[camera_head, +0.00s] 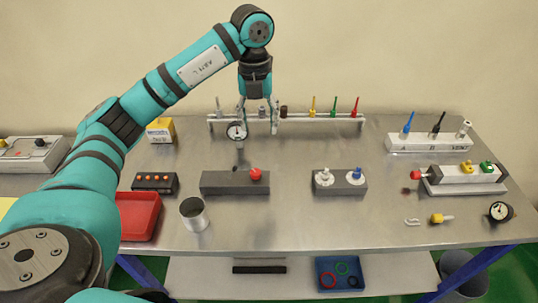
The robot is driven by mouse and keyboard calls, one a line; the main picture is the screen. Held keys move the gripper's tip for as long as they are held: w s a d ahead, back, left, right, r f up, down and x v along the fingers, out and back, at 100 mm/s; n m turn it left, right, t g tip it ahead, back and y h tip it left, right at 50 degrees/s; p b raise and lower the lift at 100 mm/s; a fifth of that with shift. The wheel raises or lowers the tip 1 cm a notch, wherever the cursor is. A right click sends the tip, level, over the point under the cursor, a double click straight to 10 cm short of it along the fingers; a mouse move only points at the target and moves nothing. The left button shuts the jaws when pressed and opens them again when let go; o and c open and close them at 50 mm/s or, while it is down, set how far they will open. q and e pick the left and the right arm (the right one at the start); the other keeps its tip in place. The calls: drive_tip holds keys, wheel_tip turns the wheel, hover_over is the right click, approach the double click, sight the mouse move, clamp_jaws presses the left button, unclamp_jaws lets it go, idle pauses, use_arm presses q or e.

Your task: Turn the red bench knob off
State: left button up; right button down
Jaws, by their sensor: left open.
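A red knob (256,174) sits on top of the right end of a long dark grey block (224,184) in the middle of the bench (285,226). Another red knob (415,174) sticks out from the left end of a white and grey unit (463,176) at the right. My left gripper (257,122) points down at the back of the bench, open, in front of the rail of coloured pegs. It is behind the red knob on the block and apart from it in the picture. My right gripper is not in view.
A pressure gauge (237,131) stands by the left finger. A block with white and blue knobs (340,183) stands right of the middle. A metal cup (194,215) and red tray (138,213) are at the left. The front middle of the bench is clear.

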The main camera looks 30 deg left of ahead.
use_arm(q)
drive_tip(key=a, duration=0.1)
hover_over(256, 172)
wheel_tip(256, 172, down, 6)
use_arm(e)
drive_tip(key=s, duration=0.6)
use_arm(q)
drive_tip(key=f+p, duration=0.2)
drive_tip(key=f, duration=0.5)
drive_tip(key=shift+s+p, duration=0.2)
drive_tip(key=shift+p, duration=0.1)
wheel_tip(256, 172, down, 2)
drive_tip(key=shift+f, duration=0.15)
drive_tip(key=shift+w+f, duration=0.1)
drive_tip(key=shift+f, duration=0.4)
drive_tip(key=c, duration=0.9)
clamp_jaws()
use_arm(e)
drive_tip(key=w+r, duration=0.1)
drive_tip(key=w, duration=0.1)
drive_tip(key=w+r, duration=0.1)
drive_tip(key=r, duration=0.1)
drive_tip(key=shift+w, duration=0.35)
